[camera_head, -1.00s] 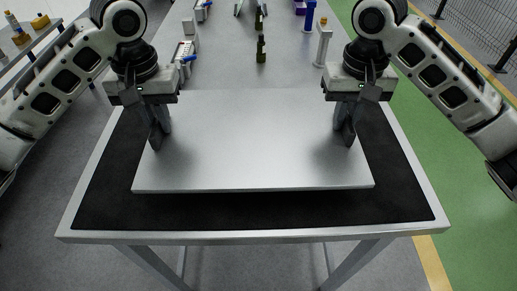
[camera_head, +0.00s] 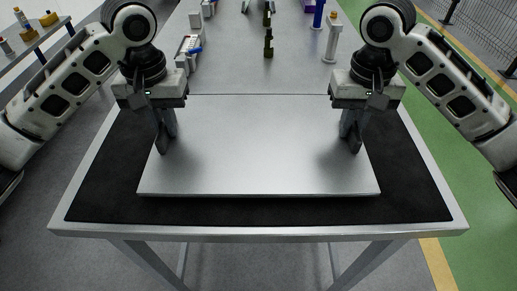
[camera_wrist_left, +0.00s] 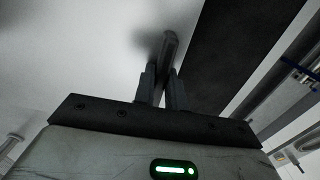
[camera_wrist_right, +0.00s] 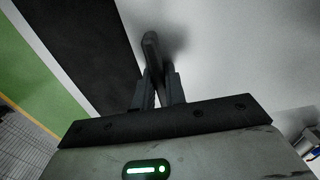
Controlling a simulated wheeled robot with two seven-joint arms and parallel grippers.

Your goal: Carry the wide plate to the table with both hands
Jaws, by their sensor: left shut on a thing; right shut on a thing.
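The wide plate (camera_head: 260,150) is a flat silver-grey sheet over the black mat of the table (camera_head: 414,190). It looks level, and I cannot tell whether it touches the mat or hangs just above it. My left gripper (camera_head: 164,140) is shut on a dark upright handle near the plate's left edge; this left handle (camera_wrist_left: 169,46) shows in the left wrist view. My right gripper (camera_head: 353,140) is shut on the matching handle near the right edge; this right handle (camera_wrist_right: 151,46) shows in the right wrist view.
Behind the plate the surface carries a tray of small parts (camera_head: 187,50), a dark green item (camera_head: 268,42) and a pale post (camera_head: 332,38). A side table (camera_head: 35,35) stands at far left. Bare mat shows left, right and in front of the plate.

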